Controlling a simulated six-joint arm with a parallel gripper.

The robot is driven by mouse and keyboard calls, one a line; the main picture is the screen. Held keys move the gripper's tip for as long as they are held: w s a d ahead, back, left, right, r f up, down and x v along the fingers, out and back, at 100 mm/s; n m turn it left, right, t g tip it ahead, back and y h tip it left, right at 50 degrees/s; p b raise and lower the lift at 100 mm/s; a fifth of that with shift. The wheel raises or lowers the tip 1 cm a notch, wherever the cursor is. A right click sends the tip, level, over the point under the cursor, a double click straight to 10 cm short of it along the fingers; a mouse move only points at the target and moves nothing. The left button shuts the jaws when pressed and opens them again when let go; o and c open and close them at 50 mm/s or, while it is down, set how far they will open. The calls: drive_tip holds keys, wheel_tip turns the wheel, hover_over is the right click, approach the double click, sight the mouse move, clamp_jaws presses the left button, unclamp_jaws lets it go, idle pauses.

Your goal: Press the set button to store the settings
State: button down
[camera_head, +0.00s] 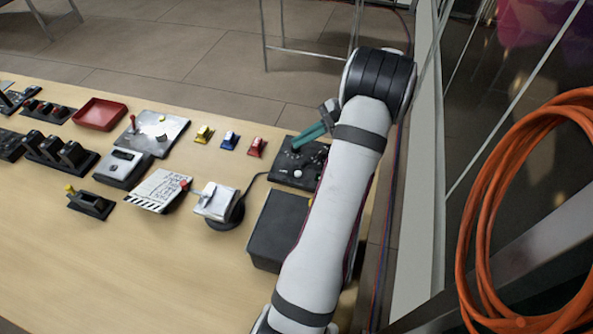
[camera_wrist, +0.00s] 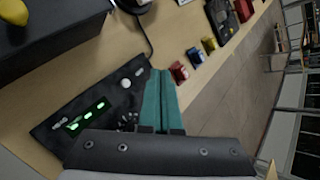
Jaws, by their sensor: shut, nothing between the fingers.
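A black control panel (camera_head: 286,176) lies on the table at the right, partly hidden by my arm. In the wrist view the panel (camera_wrist: 50,130) shows a white round knob (camera_wrist: 126,83), small switches and a strip of green lit buttons (camera_wrist: 86,117). I cannot tell which control is the set button. My gripper (camera_head: 295,146) has teal fingers that are closed together and empty, above the panel's far part. In the wrist view the gripper (camera_wrist: 160,71) covers the panel's right edge. I cannot tell whether the fingertips touch anything.
A black box (camera_head: 272,225) stands in front of the panel; a yellow object (camera_wrist: 14,11) lies on it. Red (camera_head: 256,147), blue (camera_head: 230,140) and yellow (camera_head: 204,134) small switches stand left of the panel. A cable runs from the panel to a round black base (camera_head: 228,222).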

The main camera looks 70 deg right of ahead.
sight(298, 173)
drive_tip(key=shift+s+d, duration=0.1)
drive_tip(key=shift+s, duration=0.05)
drive_tip(key=shift+f, duration=4.45)
drive_tip(key=shift+f, duration=0.4)
drive_tip(key=shift+f, duration=0.4)
drive_tip(key=shift+r, duration=0.85)
